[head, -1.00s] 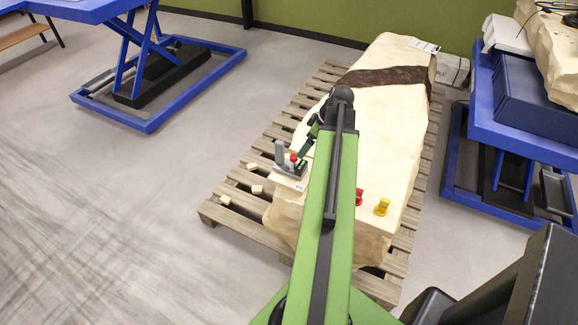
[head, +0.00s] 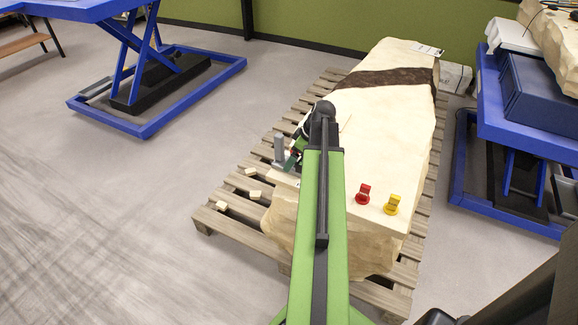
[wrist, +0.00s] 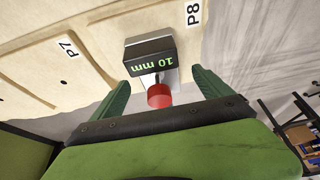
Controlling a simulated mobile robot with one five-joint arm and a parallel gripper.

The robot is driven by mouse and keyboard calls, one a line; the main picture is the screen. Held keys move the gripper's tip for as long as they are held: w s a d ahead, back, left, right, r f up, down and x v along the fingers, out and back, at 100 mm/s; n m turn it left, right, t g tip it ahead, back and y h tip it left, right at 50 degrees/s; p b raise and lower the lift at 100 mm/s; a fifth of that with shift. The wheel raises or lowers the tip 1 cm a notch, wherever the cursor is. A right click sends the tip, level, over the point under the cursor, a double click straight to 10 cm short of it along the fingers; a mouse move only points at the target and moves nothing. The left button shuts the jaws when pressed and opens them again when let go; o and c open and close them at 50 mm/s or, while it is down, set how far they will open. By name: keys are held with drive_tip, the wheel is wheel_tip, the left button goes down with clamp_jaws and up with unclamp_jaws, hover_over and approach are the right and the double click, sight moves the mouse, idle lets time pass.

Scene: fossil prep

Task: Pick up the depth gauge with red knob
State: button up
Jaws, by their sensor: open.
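The depth gauge shows in the wrist view as a black block (wrist: 150,56) with a green "10 mm" readout and a red knob (wrist: 159,95). My gripper (wrist: 159,80) is open, its green fingers apart, with the red knob between them and touched by neither as far as I can tell. In the head view a grey upright post (head: 279,148), apparently part of the gauge, stands at the left edge of the pale stone block (head: 385,125). My gripper (head: 296,152) is beside it there and hides most of the rest.
A red piece (head: 363,194) and a yellow piece (head: 392,204) stand on the block right of my arm. The block lies on a wooden pallet (head: 232,222) with several small chips. Labels P7 (wrist: 69,50) and P8 (wrist: 193,13) mark the stone. Blue lift tables stand left and right.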

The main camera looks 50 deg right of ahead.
drive_tip(key=b+x, duration=0.2)
drive_tip(key=x, duration=0.2)
drive_tip(key=shift+d, duration=0.15)
drive_tip(key=shift+r, duration=0.2)
clamp_jaws()
